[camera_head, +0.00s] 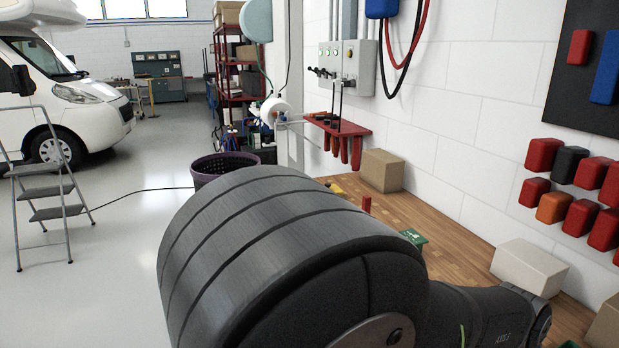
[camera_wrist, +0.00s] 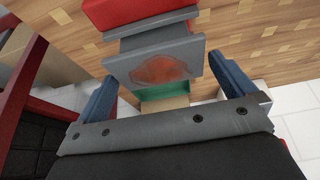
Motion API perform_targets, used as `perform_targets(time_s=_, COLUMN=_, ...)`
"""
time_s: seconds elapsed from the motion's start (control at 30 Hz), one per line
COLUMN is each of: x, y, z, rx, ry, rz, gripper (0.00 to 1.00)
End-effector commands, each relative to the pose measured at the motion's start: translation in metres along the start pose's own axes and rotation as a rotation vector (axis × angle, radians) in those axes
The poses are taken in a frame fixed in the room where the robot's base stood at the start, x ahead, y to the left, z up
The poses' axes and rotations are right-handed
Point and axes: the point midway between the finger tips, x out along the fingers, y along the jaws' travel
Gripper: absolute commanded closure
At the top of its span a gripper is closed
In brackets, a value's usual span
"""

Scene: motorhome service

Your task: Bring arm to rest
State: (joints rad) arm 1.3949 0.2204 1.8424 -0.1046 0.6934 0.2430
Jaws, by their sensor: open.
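My gripper (camera_wrist: 162,72) shows in the wrist view with its two blue-grey fingers spread apart. A grey block-like thing (camera_wrist: 160,64) with a worn orange-red patch and a red part (camera_wrist: 138,14) shows in line with the gap between the fingers. I cannot tell how far it is from the fingers, and nothing is clearly gripped. A green surface (camera_wrist: 165,91) shows just past it. In the head view my own dark arm fills the foreground and the gripper cannot be made out.
The wooden bench (camera_head: 452,243) runs along the white wall. It carries a cardboard box (camera_head: 381,170), a small red block (camera_head: 366,204), a green item (camera_head: 413,237) and a pale box (camera_head: 529,267). A purple basket (camera_head: 213,169) and step ladder (camera_head: 50,190) stand on open floor.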

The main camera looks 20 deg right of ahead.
Motion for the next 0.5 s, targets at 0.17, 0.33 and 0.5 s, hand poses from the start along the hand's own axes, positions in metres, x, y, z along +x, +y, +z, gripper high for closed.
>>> perform_targets(time_s=0.17, x=-0.033, y=0.011, z=-0.010, rx=0.004, ry=0.003, rz=0.001, gripper=0.00)
perform_targets(time_s=0.33, x=-0.052, y=0.039, z=-0.007, rx=0.006, ry=0.002, rz=0.001, gripper=0.00)
perform_targets(time_s=0.5, x=-0.071, y=0.064, z=-0.004, rx=0.006, ry=0.002, rz=0.002, gripper=0.00)
